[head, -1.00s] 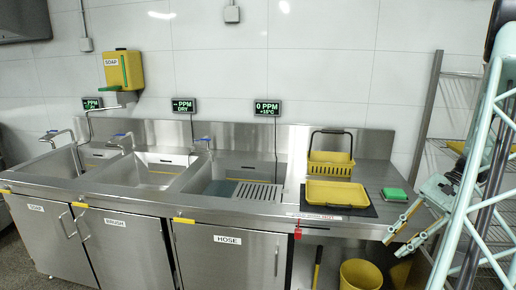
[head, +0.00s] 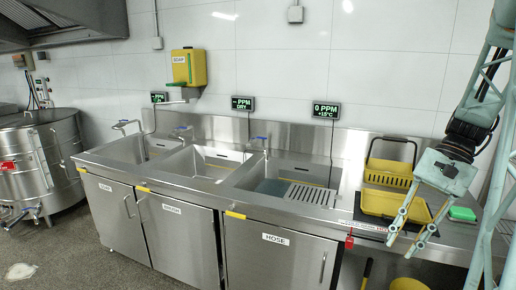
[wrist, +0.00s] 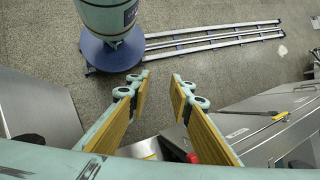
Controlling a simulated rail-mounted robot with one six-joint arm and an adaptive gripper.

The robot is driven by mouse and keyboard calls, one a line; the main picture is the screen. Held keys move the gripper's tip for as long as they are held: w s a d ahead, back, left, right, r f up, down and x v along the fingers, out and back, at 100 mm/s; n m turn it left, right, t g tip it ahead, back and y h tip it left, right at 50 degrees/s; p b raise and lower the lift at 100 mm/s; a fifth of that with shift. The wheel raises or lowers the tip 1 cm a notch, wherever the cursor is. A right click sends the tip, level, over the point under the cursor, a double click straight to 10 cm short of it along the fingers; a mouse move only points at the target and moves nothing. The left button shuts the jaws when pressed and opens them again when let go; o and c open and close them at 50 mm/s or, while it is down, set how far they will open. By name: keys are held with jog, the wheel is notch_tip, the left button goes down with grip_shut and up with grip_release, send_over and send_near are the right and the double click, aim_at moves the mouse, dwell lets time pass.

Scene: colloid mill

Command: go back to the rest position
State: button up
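My gripper (head: 407,231) hangs at the right of the head view, in front of the counter's right end. Its two fingers point down and stand apart with nothing between them. In the wrist view my gripper (wrist: 158,85) shows two yellow-padded fingers with a clear gap, the floor and counter front beyond. No rest position is marked in either view.
A steel counter (head: 130,158) with sinks runs across the head view. A yellow basket (head: 388,172), a yellow tray (head: 380,202) and a green sponge (head: 462,214) are near my gripper. A steel vat (head: 30,160) stands left.

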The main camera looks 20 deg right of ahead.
jog(key=s+a+r+n+h, duration=0.1)
jog(key=a+r+n+h, duration=0.3)
jog(key=a, duration=0.8)
jog(key=a+r+n+h, duration=0.2)
jog(key=a+r+n, duration=0.3)
jog(key=a, duration=0.7)
jog(key=s+a+r+n+t, duration=0.3)
jog(key=s+a+n+t, duration=0.1)
jog(key=s+a, duration=0.4)
jog(key=shift+s+a+r+t, duration=0.15)
jog(key=shift+a+t, duration=0.15)
jog(key=shift+a, duration=0.2)
